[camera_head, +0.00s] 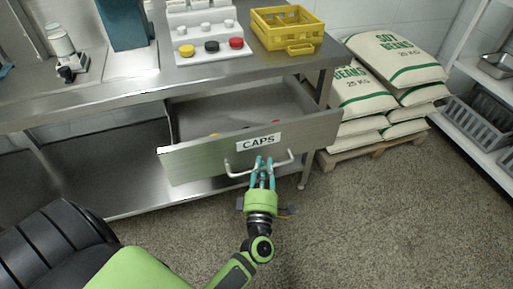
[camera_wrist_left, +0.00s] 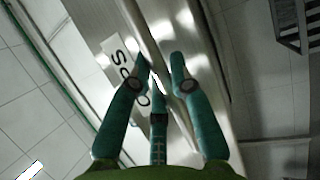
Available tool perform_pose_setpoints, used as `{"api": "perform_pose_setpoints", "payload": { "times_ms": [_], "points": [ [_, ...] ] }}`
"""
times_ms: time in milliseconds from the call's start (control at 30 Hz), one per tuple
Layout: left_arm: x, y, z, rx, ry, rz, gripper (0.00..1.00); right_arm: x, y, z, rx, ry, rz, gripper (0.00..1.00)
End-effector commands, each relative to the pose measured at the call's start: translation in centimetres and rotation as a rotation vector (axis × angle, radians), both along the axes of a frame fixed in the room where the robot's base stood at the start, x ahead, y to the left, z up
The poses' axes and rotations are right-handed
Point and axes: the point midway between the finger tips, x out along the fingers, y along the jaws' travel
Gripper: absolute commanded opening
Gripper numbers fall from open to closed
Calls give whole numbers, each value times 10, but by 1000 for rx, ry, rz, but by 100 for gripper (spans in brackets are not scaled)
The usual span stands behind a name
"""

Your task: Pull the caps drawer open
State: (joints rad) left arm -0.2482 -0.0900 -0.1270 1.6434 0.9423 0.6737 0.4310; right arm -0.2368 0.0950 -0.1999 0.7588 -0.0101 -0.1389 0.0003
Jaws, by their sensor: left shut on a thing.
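The caps drawer (camera_head: 200,155) is a metal drawer under the steel bench, labelled CAPS, and it stands open. Parts of yellow and red caps show inside it, mostly hidden by the front panel. Its handle (camera_head: 236,172) is a pale bar across the front. My left gripper (camera_head: 263,165) is shut on the handle at about its middle, just below the label. My right gripper is not in view.
On the bench (camera_head: 50,105) stand a white stand with several caps (camera_head: 212,48) and a yellow crate (camera_head: 287,27). Sacks of soy beans (camera_head: 395,60) are stacked on a pallet at right. A shelf with grey crates (camera_head: 480,127) stands far right. The floor in front is clear.

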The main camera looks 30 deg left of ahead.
Motion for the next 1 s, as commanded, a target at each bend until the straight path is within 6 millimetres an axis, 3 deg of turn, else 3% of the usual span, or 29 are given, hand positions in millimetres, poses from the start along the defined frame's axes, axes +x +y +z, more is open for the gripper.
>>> {"api": "perform_pose_setpoints", "payload": {
  "times_ms": [100, 300, 800, 833, 900, 1000],
  "points": [
    [-14, -16, 0, 0, 4, -3, 0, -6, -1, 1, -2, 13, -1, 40],
    [-26, -31, 0, 1, 2, -2, 0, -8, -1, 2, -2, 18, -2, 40],
    [-30, -36, 0, 1, 1, -2, 0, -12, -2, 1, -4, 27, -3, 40],
    [-30, -36, 0, 1, 1, -2, 25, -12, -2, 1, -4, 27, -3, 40],
    [-30, -36, 0, 1, 1, -2, 46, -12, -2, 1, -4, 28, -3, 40],
    [-30, -36, 0, 1, 1, -1, 46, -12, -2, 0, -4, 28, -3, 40]
  ]
}}
